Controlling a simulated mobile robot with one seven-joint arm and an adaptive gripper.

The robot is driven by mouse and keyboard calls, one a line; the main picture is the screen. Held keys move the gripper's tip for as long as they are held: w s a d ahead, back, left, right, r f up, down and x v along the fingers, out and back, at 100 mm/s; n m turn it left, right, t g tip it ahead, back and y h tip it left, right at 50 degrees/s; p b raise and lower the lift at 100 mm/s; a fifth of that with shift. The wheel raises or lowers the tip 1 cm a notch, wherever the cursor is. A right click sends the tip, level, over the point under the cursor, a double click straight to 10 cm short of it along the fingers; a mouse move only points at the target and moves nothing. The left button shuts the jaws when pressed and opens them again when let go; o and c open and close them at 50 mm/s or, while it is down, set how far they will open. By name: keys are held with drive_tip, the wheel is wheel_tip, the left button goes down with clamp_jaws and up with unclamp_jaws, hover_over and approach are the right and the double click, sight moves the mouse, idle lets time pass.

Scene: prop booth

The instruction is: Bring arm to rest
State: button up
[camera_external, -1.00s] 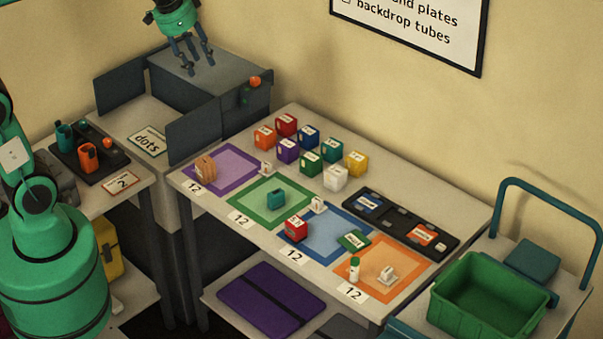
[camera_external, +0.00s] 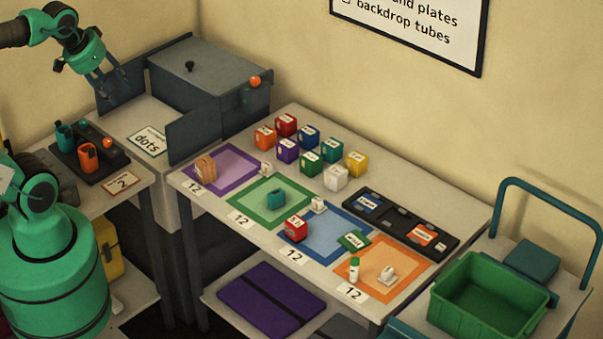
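My gripper (camera_external: 116,88) is at the upper left, raised in front of the left door of the grey cabinet. Its fingers point down and stand apart, with nothing seen between them. My green arm comes in from the left edge, partly out of frame. The grey cabinet (camera_external: 212,80) has a black knob on top and an orange ball on its right side. Its two front panels stand out to the sides of a pale surface bearing a "dots" card (camera_external: 147,141).
A side table at left holds a dark tray (camera_external: 112,172) with teal and orange items. The main table (camera_external: 420,205) carries coloured cubes, four square mats and a black tray (camera_external: 400,222). A green bin (camera_external: 490,295) sits on a cart at right. The air around my gripper looks clear.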

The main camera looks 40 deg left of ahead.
drive_tip(key=shift+s+a+f, duration=0.1)
drive_tip(key=shift+s+f, duration=0.05)
drive_tip(key=shift+s, duration=0.05)
drive_tip(key=shift+f, duration=0.15)
wheel_tip(320, 180, down, 7)
drive_tip(key=b, duration=0.7)
